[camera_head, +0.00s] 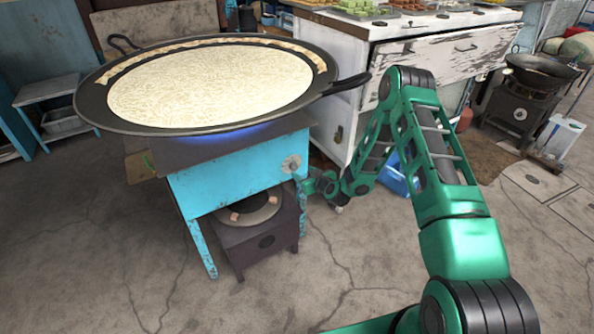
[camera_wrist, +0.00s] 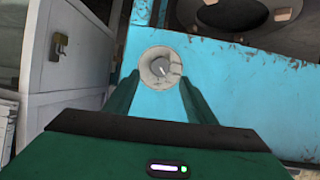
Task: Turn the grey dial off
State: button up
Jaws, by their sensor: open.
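The grey dial (camera_head: 291,164) sits on the front of the blue stove (camera_head: 220,190), near its right corner. In the wrist view the round dial (camera_wrist: 160,66) lies ahead of my gripper, between the lines of its two fingers, with a light pointer mark on its face. My gripper (camera_head: 308,185) is close to the dial, just below and to the right of it in the head view. In the wrist view my gripper (camera_wrist: 150,88) is open and empty, its green fingers spread to either side; whether they touch the dial cannot be told. A blue flame (camera_head: 238,131) shows under the pan.
A dark burner unit (camera_head: 262,238) stands beneath. A worn white cabinet (camera_head: 345,45) stands behind. The floor in front is clear.

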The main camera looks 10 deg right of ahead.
aim_at(295, 167)
jog(key=x, duration=0.8)
jog(key=shift+w, duration=0.1)
jog(key=shift+c, duration=0.6)
jog(key=c, duration=0.9)
jog(key=shift+d, duration=0.2)
jog(key=shift+a, duration=0.1)
